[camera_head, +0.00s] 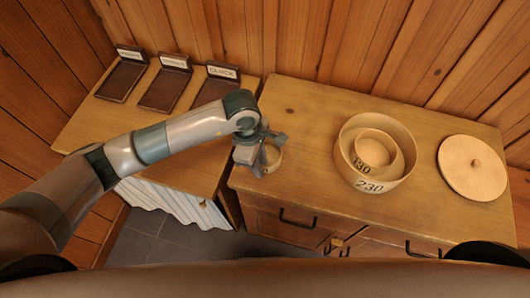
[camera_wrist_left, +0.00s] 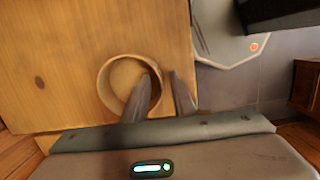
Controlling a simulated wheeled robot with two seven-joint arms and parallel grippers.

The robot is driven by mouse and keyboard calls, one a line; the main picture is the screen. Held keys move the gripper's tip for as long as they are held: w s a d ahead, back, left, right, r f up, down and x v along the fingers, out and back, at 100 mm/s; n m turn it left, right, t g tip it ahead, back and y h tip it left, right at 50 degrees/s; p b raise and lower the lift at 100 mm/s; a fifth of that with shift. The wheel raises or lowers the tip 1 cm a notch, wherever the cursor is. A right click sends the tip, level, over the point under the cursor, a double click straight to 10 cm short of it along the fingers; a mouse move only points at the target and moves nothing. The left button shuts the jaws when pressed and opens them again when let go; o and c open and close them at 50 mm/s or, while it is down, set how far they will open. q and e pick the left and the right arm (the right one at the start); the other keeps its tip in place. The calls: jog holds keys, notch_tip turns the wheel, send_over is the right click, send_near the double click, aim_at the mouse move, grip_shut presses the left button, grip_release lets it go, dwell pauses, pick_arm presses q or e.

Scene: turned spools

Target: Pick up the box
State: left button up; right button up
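A small round wooden box (camera_head: 275,157) stands near the left edge of the cabinet top, partly hidden by my left gripper (camera_head: 258,153). In the left wrist view the box (camera_wrist_left: 104,85) is open at the top, with a thin wall. My left gripper (camera_wrist_left: 161,76) points down at its near right rim. One finger overlaps the inside of the box and the other is outside it, with a gap between them. I cannot tell whether either finger touches the wall. My right gripper is not in view.
Nested round boxes marked 230 (camera_head: 370,186) and 130 (camera_head: 362,164) stand on the cabinet top (camera_head: 300,120), right of the small box. A round knobbed lid (camera_head: 460,180) lies farther right. Labelled trays, one reading CLOCK (camera_head: 217,84), sit on the left table (camera_head: 95,122).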

pick_arm(q)
jog(key=shift+f, duration=0.45)
grip_shut()
jog(key=shift+r, duration=0.2)
